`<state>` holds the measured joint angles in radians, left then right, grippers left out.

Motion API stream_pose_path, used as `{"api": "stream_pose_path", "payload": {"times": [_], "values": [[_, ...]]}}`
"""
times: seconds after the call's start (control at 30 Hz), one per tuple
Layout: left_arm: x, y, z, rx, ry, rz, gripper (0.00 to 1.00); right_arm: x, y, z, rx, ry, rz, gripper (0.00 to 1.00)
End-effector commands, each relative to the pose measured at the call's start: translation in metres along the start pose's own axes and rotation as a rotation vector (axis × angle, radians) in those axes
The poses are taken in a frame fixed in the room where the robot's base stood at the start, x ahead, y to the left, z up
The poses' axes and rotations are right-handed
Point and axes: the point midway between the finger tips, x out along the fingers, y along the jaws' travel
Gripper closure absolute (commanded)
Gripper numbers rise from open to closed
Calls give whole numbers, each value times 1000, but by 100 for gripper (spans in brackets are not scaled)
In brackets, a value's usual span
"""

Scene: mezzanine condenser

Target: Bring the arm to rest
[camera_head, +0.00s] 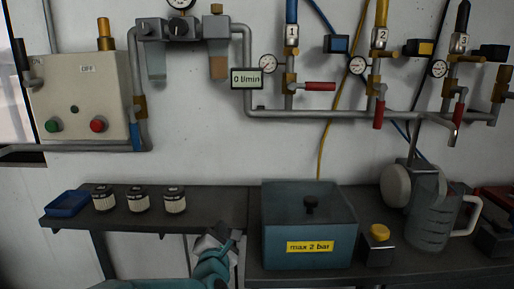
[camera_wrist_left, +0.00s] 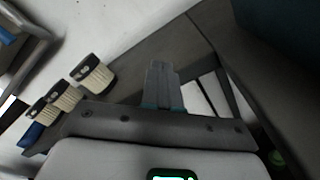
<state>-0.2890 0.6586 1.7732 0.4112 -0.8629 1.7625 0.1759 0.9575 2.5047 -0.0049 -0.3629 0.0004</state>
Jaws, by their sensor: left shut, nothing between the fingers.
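My left gripper (camera_head: 224,234) is low in the middle of the head view, in front of the shelf edge and left of the grey-blue box. Its arm comes in from the bottom left. In the left wrist view its two fingers (camera_wrist_left: 161,72) lie together, shut with nothing between them. The fingers point toward the dark shelf (camera_wrist_left: 190,35). My right gripper is not in view.
The dark shelf (camera_head: 225,205) carries a blue tray (camera_head: 68,204), several small jars (camera_head: 137,200), a box marked "max 2 bar" (camera_head: 290,225), a yellow-topped button (camera_head: 379,233) and a jug (camera_head: 430,215). Valves and pipes (camera_head: 340,114) line the wall above.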

Motion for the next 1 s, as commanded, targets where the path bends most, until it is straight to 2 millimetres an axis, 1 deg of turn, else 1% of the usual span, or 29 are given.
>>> {"api": "stream_pose_path", "payload": {"times": [0.03, 0.07, 0.1, 0.17, 0.2, 0.27, 0.3, 0.37, 0.4, 0.47, 0.5, 0.57, 0.6, 0.63, 0.67, 0.7, 0.8, 0.9, 1.0], "values": [[0, -22, -43, 54, 56, -48, 100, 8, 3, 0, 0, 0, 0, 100], [-2, -33, -65, 91, 85, -79, 100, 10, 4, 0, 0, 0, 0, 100], [-6, -49, -94, 139, 122, -124, 100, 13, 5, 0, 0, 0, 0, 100], [-16, -72, -136, 215, 173, -199, 100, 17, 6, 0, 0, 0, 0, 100], [-25, -88, -164, 270, 204, -256, 100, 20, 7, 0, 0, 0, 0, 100], [-42, -113, -205, 352, 246, -350, 100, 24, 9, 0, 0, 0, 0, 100], [-56, -130, -231, 406, 268, -417, 100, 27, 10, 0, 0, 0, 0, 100], [-81, -155, -267, 491, 290, -530, 100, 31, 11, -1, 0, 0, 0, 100], [-101, -171, -289, 548, 296, -612, 100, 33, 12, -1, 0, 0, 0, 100], [-134, -196, -318, 635, 289, -744, 100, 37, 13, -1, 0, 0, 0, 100], [-158, -213, -335, 696, 271, -837, 100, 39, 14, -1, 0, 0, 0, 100], [-197, -236, -354, 786, 219, -983, 100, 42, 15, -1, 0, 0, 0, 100], [-224, -250, -362, 847, 166, -1080, 100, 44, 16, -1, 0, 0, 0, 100], [-243, -258, -366, 892, 117, -1148, 100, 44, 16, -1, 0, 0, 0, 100], [-262, -266, -367, 937, 60, -1212, 100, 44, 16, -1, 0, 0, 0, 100], [-286, -275, -366, 1000, -29, -1292, 100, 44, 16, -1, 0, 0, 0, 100], [-336, -289, -357, 1157, -287, -1442, 100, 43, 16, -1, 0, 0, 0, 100], [-362, -293, -350, 1292, -520, -1505, 100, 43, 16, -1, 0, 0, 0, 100], [-371, -295, -348, 1418, -713, -1512, 100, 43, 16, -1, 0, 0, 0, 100]]}}
